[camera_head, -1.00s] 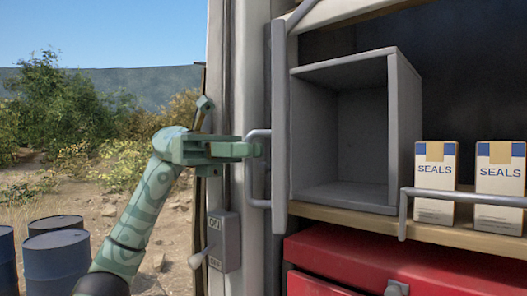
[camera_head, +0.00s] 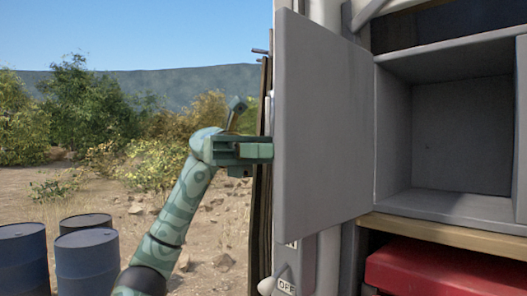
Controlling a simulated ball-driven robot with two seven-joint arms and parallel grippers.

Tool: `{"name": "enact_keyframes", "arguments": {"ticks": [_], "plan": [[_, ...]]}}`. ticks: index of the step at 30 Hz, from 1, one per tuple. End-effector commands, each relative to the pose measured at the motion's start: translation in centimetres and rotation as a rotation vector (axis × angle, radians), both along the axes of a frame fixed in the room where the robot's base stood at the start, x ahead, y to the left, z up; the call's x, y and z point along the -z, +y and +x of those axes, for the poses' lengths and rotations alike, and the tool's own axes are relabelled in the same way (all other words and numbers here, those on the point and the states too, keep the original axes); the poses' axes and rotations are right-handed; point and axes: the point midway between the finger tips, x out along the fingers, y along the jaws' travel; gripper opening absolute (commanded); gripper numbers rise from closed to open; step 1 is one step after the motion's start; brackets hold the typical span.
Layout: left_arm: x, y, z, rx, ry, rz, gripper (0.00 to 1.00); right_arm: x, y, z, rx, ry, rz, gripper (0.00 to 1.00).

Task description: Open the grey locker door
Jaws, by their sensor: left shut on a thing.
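The grey locker (camera_head: 455,135) is an open-fronted box on a wooden shelf, and it looks empty. Its grey door (camera_head: 325,120) stands wide open at the locker's left side, with its flat inner face turned towards me. My left gripper (camera_head: 262,152) is at the door's left edge, shut, with its fingertips reaching behind the door. The door handle it grips is hidden behind the door panel. My right gripper is out of view.
A red case (camera_head: 440,270) sits under the wooden shelf (camera_head: 440,233). A switch box marked OFF (camera_head: 285,284) is below the door. Blue barrels (camera_head: 85,262) stand outside at the left, with open dirt ground around them.

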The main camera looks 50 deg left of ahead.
Motion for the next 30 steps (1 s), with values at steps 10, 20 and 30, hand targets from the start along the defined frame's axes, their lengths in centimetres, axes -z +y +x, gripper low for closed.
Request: {"name": "enact_keyframes", "arguments": {"ticks": [10, 20, 30], "plan": [[-0.09, 0.11, 0.36, -0.012, -0.001, -0.005, 0.0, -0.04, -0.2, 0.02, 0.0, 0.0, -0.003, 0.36], [-0.06, 0.07, 0.29, -0.009, -0.001, -0.004, 0.33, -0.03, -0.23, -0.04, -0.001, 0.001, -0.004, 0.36], [-0.01, 0.03, 0.2, -0.006, 0.0, -0.002, 0.33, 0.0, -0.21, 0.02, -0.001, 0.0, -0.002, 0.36]]}}
